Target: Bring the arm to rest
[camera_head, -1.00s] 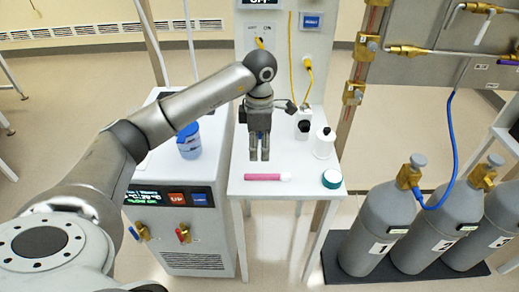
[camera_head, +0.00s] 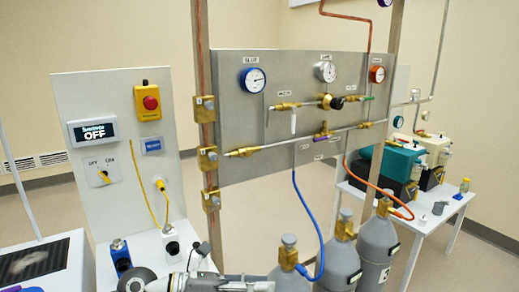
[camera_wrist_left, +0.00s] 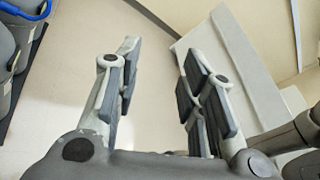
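My left gripper (camera_wrist_left: 158,85) shows in the left wrist view with its two padded fingers spread well apart. Nothing is between them except a view of the pale floor. In the head view, part of my left arm (camera_head: 190,284) lies along the bottom edge, low in front of the gas cylinders, and most of it is cut off. My right gripper is in neither view.
Grey gas cylinders (camera_head: 343,262) stand at bottom centre right, with a blue hose (camera_head: 305,210). Behind them is a grey gauge panel (camera_head: 232,115). A white board (camera_head: 75,92) with switches stands left. A white table (camera_head: 425,222) with equipment stands right.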

